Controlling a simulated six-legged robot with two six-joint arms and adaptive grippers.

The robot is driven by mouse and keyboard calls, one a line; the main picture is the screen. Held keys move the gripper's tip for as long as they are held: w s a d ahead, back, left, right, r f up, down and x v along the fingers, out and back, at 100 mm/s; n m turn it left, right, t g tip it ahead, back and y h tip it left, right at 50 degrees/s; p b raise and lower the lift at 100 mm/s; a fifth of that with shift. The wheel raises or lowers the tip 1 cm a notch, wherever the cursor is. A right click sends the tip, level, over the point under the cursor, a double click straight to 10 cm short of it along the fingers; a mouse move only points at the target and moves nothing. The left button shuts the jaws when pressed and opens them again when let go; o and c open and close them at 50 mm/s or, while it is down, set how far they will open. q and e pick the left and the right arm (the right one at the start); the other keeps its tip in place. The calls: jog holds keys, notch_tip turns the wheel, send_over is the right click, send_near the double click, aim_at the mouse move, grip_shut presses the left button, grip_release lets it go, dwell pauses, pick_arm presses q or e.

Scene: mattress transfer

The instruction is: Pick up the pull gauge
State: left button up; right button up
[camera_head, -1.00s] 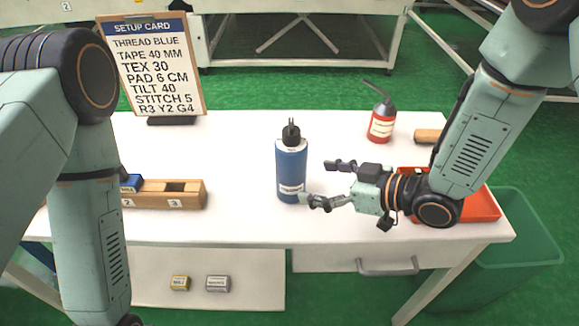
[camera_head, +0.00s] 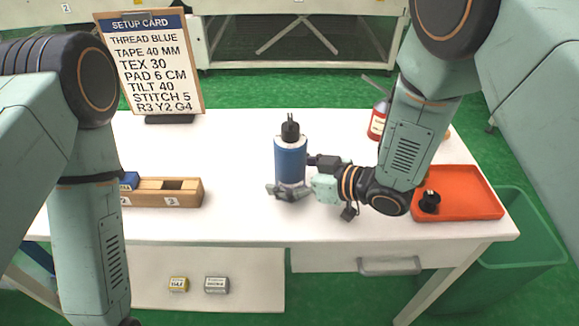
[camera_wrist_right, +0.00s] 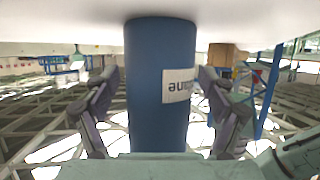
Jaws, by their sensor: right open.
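The blue cylinder with a black top (camera_head: 290,163) stands upright on the white table; its label is only partly readable, and I cannot tell whether it is the pull gauge. My right gripper (camera_head: 298,176) is open at its lower half, one finger in front of the cylinder and the other behind it. In the right wrist view the blue cylinder (camera_wrist_right: 157,85) stands between the two spread fingers of the right gripper (camera_wrist_right: 160,110), with a gap visible on each side. My left gripper is out of view; only its arm shows at the left.
A red tray (camera_head: 470,190) with a small black item (camera_head: 429,202) lies at right. A red bottle (camera_head: 377,123) is partly behind my right arm. A wooden block (camera_head: 165,192) with numbered slots and a setup card (camera_head: 150,65) stand at left. The table (camera_head: 230,150) is clear between.

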jog(key=shift+d+r, duration=0.1)
jog(key=c, duration=0.3)
grip_shut()
dwell(0.4)
